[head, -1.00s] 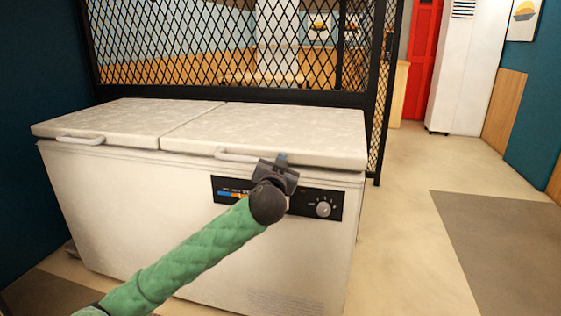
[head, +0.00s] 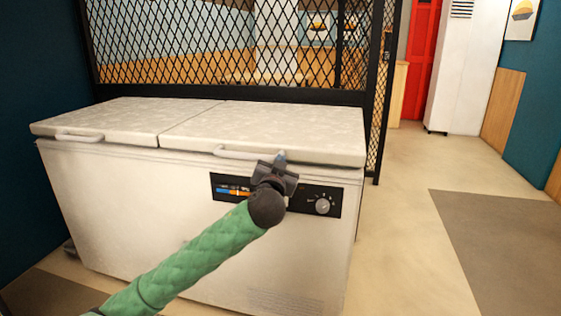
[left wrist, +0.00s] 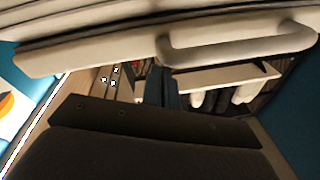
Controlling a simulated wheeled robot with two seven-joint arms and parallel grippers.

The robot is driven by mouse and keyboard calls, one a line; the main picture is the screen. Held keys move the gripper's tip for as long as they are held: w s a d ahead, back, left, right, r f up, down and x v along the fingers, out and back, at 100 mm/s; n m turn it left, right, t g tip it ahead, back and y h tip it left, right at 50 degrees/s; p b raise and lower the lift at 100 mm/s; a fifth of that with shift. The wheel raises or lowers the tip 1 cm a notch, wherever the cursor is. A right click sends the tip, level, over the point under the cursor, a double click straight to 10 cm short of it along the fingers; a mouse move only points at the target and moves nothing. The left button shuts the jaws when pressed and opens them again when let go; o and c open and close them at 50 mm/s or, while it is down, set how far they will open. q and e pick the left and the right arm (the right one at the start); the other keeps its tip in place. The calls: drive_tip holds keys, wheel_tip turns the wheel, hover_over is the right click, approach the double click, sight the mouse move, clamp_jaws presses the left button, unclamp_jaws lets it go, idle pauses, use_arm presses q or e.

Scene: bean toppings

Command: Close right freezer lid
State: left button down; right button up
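The white chest freezer (head: 130,210) stands ahead of me with two lids. The right lid (head: 285,128) lies flat, level with the left lid (head: 115,118), and looks shut or nearly so. Its light handle (head: 235,154) runs along its front edge. My left gripper (head: 281,163) is at the front edge of the right lid, by the right end of that handle. In the left wrist view, the lid's edge and handle (left wrist: 240,44) lie just beyond my gripper. The fingers are mostly hidden, so their opening is unclear. My right gripper is not in view.
A control panel with a dial (head: 323,206) is on the freezer's front, behind my left wrist. A black mesh partition (head: 230,50) stands behind the freezer. Open floor (head: 410,240) lies to the right, with a grey mat (head: 500,240).

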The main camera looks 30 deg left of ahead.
use_arm(q)
drive_tip(key=p+v, duration=0.1)
drive_tip(key=v, duration=0.6)
drive_tip(key=shift+s, duration=0.3)
drive_tip(key=shift+w+d, duration=0.1)
